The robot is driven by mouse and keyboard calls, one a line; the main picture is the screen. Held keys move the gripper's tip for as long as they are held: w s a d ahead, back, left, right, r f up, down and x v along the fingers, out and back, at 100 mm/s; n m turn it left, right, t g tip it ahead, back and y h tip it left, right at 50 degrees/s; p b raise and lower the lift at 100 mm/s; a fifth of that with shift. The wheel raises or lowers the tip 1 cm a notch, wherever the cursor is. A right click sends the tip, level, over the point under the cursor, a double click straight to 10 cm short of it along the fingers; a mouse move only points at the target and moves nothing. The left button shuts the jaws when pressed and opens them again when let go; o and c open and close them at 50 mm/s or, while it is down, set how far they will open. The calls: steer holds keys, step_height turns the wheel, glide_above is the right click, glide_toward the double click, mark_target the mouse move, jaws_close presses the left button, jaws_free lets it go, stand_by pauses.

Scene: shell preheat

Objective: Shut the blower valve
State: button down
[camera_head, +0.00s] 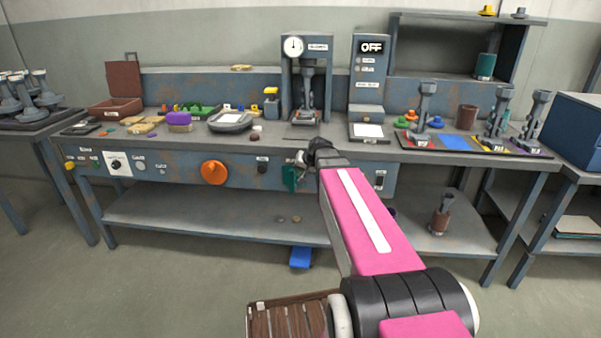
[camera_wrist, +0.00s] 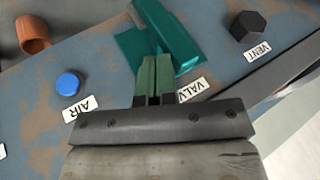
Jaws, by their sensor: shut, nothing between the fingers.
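The valve has a teal lever (camera_wrist: 172,35) on the blue-grey, rust-marked front panel of the bench. A partly covered label beside it reads "VALV". The lever also shows in the head view (camera_head: 289,178), just left of my arm's end. My gripper (camera_wrist: 156,62) is shut and empty. Its green fingertips overlap the lever's near edge in the wrist view; I cannot tell whether they touch it. In the head view the fingers are not clear behind my wrist. A press-like unit with a round gauge (camera_head: 294,46) stands on the bench above the valve.
Beside the lever are a blue button (camera_wrist: 69,84) labelled "AIR" and a black hexagonal knob (camera_wrist: 248,26) labelled "VENT". An orange knob (camera_head: 214,172) is further left on the panel. A display (camera_head: 372,47) reads "OFF". A lower shelf (camera_head: 200,215) runs beneath the panel.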

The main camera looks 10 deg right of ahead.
mark_target(292, 170)
steer(key=shift+w+a+r+h, duration=0.2)
steer(key=shift+a+h, duration=0.15)
steer(key=shift+h, duration=0.15)
steer(key=h, duration=0.1)
steer(key=a+g+h, duration=0.1)
steer(key=a+n+h, duration=0.1)
steer(key=shift+w+a+r+g, duration=0.1)
steer(key=shift+w+r+g, duration=0.15)
steer(key=shift+w+g, duration=0.1)
steer(key=a+h, duration=0.1)
steer(key=h, duration=0.1)
steer(key=w+a+n+g+h, duration=0.1)
steer(key=h, duration=0.1)
steer(key=shift+a+f+h, duration=0.15)
steer(key=shift+a+h, duration=0.05)
steer(key=shift+h, duration=0.1)
steer(key=a+h, duration=0.1)
steer(key=f+g+h, duration=0.1)
steer(key=h, duration=0.1)
steer(key=shift+w+a+n, duration=0.2)
steer(key=shift+a+n, duration=0.2)
steer(key=shift+w+a+f+g+h, duration=0.1)
steer(key=shift+a+f+g+h, duration=0.05)
steer(key=shift+a+f+h, duration=0.35)
steer(key=shift+w+a+f+g+h, duration=0.1)
steer(key=shift+a+f+h, duration=0.15)
steer(key=shift+f+h, duration=0.35)
steer(key=shift+a, duration=0.1)
